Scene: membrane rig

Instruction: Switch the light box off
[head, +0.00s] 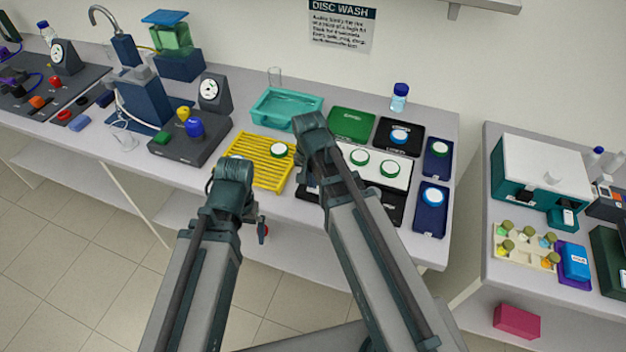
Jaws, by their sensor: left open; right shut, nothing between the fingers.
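The light box looks to be the flat panel with a bright white top (403,180) at the middle right of the bench. My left gripper (233,172) is open near the bench's front edge, by the yellow rack. The arms mostly hide the fingers of both.
The yellow slatted rack (262,165) holds green-rimmed discs. A teal tray (286,109), a green mat (351,124), a black pad (399,137) and blue trays (431,210) surround the panel. A gap separates this bench from the right one.

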